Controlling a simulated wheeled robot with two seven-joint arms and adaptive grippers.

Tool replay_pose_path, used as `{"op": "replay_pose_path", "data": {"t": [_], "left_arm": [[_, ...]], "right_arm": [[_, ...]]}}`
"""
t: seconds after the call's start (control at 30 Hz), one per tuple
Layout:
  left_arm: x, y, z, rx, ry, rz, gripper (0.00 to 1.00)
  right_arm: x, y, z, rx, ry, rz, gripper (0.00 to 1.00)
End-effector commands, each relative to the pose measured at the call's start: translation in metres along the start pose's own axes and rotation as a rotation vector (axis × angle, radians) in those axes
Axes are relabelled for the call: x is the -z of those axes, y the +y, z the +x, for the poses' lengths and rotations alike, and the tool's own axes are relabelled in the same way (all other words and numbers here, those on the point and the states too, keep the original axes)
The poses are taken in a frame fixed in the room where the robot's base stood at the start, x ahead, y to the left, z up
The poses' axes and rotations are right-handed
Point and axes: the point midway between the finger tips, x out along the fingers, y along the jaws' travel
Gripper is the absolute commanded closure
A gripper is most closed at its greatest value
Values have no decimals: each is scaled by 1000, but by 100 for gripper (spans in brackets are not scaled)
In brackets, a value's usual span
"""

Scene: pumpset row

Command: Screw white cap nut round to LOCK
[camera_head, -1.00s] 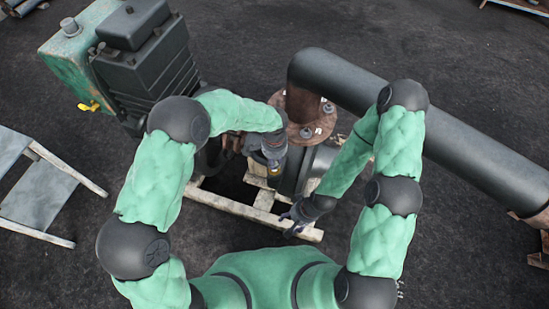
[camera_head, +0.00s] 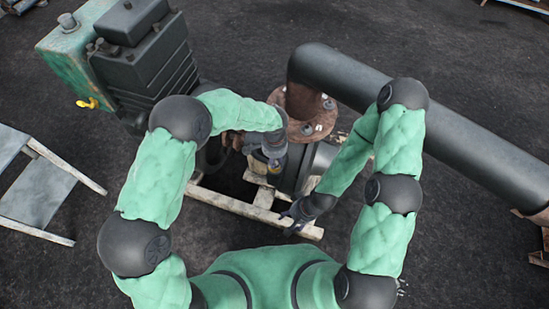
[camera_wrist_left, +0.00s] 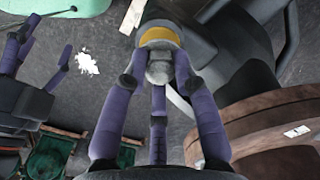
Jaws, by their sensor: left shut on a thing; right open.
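In the left wrist view the pale grey-white cap nut (camera_wrist_left: 159,72) sits between the fingers of my left gripper (camera_wrist_left: 160,80), below a yellow band (camera_wrist_left: 159,37) on a dark fitting. The gripper is shut on the nut. In the head view my left gripper (camera_head: 273,157) is at the near side of the pump, and the nut is mostly hidden by it. No LOCK mark can be read in either view. My right gripper (camera_head: 293,214) is open, low near the wooden pallet's front corner, apart from the nut.
A thick dark pipe (camera_head: 440,140) runs to the right from a rusty flange (camera_head: 306,124) just beyond my left gripper. A black and green engine (camera_head: 140,60) stands at the back left. The wooden pallet (camera_head: 232,206) lies underneath. A grey bench (camera_head: 40,192) stands at the left.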

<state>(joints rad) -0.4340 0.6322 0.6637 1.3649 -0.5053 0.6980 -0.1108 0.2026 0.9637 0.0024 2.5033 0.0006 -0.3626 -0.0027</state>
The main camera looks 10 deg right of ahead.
Motion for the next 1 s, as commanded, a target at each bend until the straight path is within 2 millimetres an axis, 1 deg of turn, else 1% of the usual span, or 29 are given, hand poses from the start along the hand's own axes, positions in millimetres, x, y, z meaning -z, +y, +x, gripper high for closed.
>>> {"op": "replay_pose_path", "data": {"t": [0.7, 1.0], "left_arm": [[0, 0, 22, 0, 1, 0, 100], [0, 0, 22, 0, 1, 0, 100]], "right_arm": [[0, 5, 14, 0, 0, 0, 38], [0, 5, 14, 0, 0, 0, 38]]}}
